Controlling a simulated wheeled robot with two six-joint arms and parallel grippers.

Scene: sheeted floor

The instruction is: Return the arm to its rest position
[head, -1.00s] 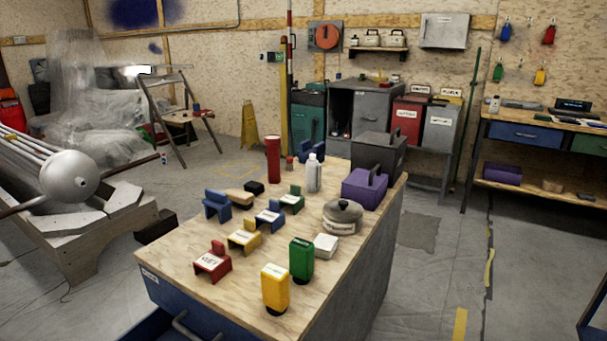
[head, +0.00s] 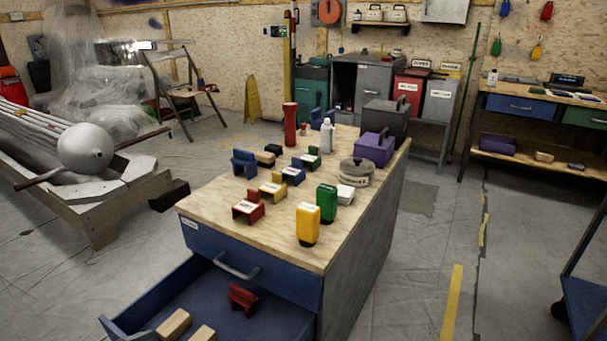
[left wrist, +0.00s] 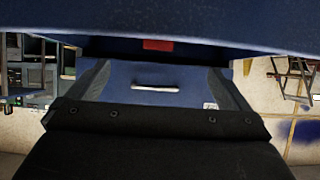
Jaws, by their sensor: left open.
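Neither arm shows in the head view. In the left wrist view my left gripper (left wrist: 157,77) shows as a black body at the bottom with a dark grey finger at each side. The fingers are wide apart, with nothing held between them. Behind them is a blue drawer front with a pale handle (left wrist: 155,88). A blue panel edge (left wrist: 160,22) crosses the top of that view, close to the camera, with a small red patch (left wrist: 157,44) under it. My right gripper is in neither view.
The workbench (head: 285,250) holds coloured blocks, yellow and green bottles, a pot and a purple box. Its open blue drawer (head: 205,285) juts out front-left, holding a red piece (head: 242,299) and wooden blocks (head: 174,324). A blue cart (head: 585,300) stands right; floor between is clear.

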